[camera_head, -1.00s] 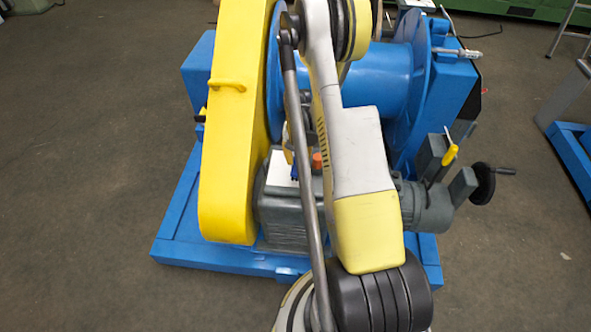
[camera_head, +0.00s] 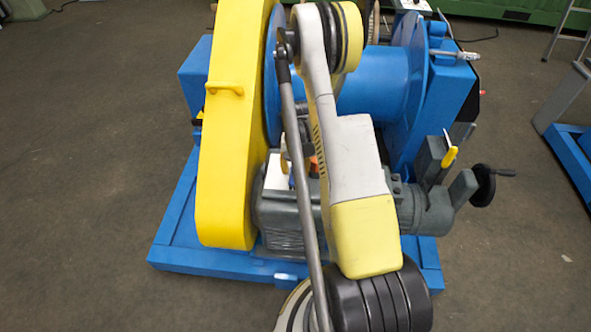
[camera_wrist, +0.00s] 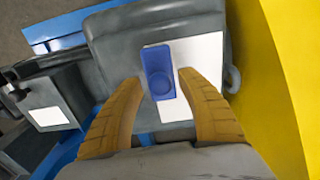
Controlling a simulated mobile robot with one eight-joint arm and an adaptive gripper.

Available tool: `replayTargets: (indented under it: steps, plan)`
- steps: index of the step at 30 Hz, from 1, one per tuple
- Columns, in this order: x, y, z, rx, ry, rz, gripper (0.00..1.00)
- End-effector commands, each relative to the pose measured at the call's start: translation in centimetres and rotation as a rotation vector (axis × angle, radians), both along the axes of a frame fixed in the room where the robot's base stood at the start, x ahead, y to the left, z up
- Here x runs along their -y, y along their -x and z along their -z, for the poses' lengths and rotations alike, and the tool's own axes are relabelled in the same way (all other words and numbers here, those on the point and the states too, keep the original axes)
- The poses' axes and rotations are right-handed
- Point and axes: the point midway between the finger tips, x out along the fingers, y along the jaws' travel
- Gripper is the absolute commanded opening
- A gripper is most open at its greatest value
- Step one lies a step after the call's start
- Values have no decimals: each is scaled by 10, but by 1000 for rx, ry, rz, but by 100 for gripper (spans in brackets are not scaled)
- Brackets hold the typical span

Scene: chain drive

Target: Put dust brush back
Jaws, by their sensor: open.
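My gripper (camera_wrist: 160,82) is open, with its two tan fingers pointing at a small blue block with a round raised disc (camera_wrist: 158,72). The block lies on a white rectangular patch (camera_wrist: 205,58) on top of a grey motor housing. The fingertips are on either side of the block; I cannot tell whether they touch it. I cannot tell for sure whether this block is the dust brush. In the head view my arm hides most of the gripper and of the white patch (camera_head: 277,172).
A tall yellow chain guard (camera_head: 228,150) stands close on one side of the housing; it fills the right of the wrist view. A yellow-handled item (camera_head: 450,156) stands in a grey holder near a black handwheel (camera_head: 483,184). The blue base frame (camera_head: 205,262) has open floor around it.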

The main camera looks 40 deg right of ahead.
Motion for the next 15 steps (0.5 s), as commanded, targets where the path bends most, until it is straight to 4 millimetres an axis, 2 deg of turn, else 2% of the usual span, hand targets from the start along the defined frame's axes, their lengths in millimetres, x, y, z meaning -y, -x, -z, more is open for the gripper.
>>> replayTargets:
  steps: [5,15]
  plan:
    - [0,0,-23,0,0,0,45]
    - [0,0,-99,0,0,0,45]
